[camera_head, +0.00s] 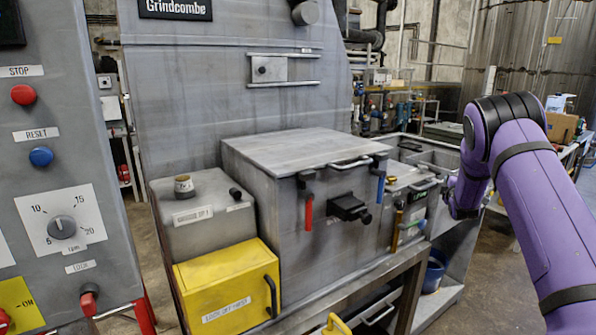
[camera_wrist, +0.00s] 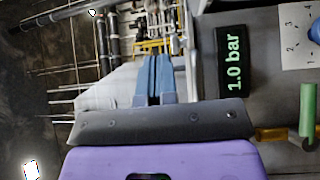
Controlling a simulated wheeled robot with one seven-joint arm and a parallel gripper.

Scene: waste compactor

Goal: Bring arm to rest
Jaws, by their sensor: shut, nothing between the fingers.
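My purple arm (camera_head: 530,190) reaches in from the right of the head view, bends at a black joint and comes down beside the right end of the grey machine. Its dark far end is partly hidden behind the purple link, so the fingers are not clear there. In the wrist view my gripper (camera_wrist: 153,60) shows two blue fingers side by side, closed together with nothing between them. They appear apart from the machine parts around them.
A display reading 1.0 bar (camera_wrist: 235,62) and a green handle (camera_wrist: 306,108) lie right of the fingers. The grey compactor box (camera_head: 300,165) has red and blue handles. A yellow box (camera_head: 228,288) stands in front, and a control panel (camera_head: 60,170) at left.

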